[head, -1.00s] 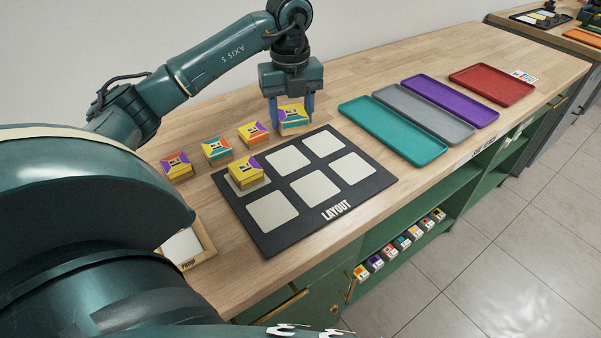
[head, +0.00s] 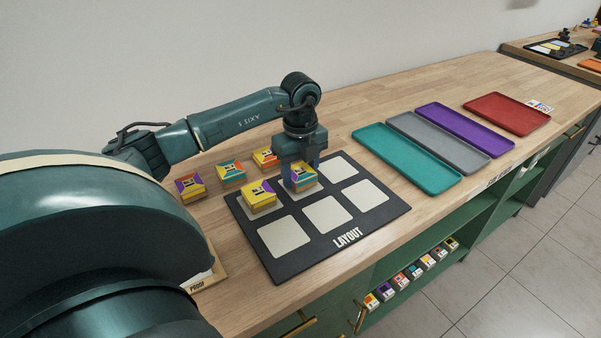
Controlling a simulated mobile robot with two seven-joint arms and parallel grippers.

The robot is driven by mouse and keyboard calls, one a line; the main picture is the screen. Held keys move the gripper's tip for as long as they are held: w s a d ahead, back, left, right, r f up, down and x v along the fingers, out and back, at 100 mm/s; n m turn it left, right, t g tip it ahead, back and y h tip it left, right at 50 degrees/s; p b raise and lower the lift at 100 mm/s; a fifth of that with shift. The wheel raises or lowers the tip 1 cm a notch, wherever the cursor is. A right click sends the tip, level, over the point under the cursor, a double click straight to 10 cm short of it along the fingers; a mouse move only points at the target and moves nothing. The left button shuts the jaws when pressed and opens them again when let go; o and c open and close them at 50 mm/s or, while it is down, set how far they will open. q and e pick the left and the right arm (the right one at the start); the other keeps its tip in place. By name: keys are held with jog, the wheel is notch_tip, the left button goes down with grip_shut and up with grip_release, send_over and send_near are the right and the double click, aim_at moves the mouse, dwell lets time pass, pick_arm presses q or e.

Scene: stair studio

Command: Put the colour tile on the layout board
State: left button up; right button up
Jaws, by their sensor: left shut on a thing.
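My left gripper (head: 300,168) comes down from above over the layout board and is shut on a colour tile (head: 304,184). The tile is yellow, orange, teal and purple, and my fingers hide part of it. It is over the middle pad of the board's far row; I cannot tell whether it touches. The black layout board (head: 378,219) has pale square pads and lies flat on the counter. Another yellow and purple tile (head: 259,197) sits on the far row's left pad. My right gripper is not in view.
Several loose tiles stand behind the board: purple-orange (head: 190,188), teal-orange (head: 231,174), and yellow-orange (head: 265,158). A teal tray (head: 407,160), grey tray (head: 440,143), purple tray (head: 466,130) and red tray (head: 507,112) lie to the right. The front-row pads are empty.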

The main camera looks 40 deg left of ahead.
aim_at(301, 171)
pick_arm(q)
jog(key=shift+f, duration=0.25)
jog(key=shift+f, duration=0.1)
jog(key=o, duration=1)
notch_tip(301, 171, up, 12)
jog(key=shift+r, duration=0.15)
dwell(0.4)
